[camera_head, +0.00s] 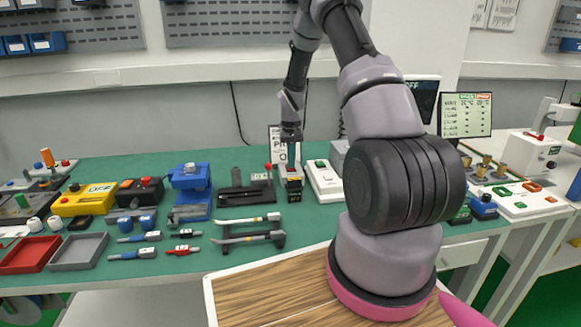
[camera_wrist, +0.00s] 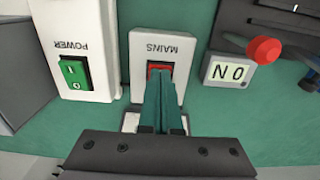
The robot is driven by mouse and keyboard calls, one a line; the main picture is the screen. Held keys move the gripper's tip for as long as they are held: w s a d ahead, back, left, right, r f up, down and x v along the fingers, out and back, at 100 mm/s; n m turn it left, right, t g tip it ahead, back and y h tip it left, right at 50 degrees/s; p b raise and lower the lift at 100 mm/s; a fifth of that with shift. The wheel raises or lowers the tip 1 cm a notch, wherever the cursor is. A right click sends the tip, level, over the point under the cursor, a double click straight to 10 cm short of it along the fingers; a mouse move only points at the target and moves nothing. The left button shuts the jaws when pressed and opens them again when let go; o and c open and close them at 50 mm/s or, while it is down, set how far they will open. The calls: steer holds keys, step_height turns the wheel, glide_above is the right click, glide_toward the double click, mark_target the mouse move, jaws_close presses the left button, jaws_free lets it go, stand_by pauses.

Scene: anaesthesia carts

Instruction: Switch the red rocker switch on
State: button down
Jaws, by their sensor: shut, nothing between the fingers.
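The red rocker switch (camera_wrist: 152,69) sits in a white box labelled MAINS (camera_wrist: 143,45), seen upside down in the wrist view. My gripper (camera_wrist: 161,76) is shut and empty, with its fingertips right over the switch. The fingers cover most of the rocker, so I cannot tell which way it is tipped. I cannot tell whether the tips touch it. In the head view my gripper (camera_head: 292,163) points straight down over the bench at the same spot.
A white POWER box with a green rocker (camera_wrist: 74,73) stands close on one side. A small display (camera_wrist: 229,72) reading ON and a red ball knob (camera_wrist: 264,50) are on the other. Hooked tools (camera_head: 248,219) lie in front on the green bench (camera_head: 310,222).

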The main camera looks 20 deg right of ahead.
steer(key=shift+r, duration=3.5)
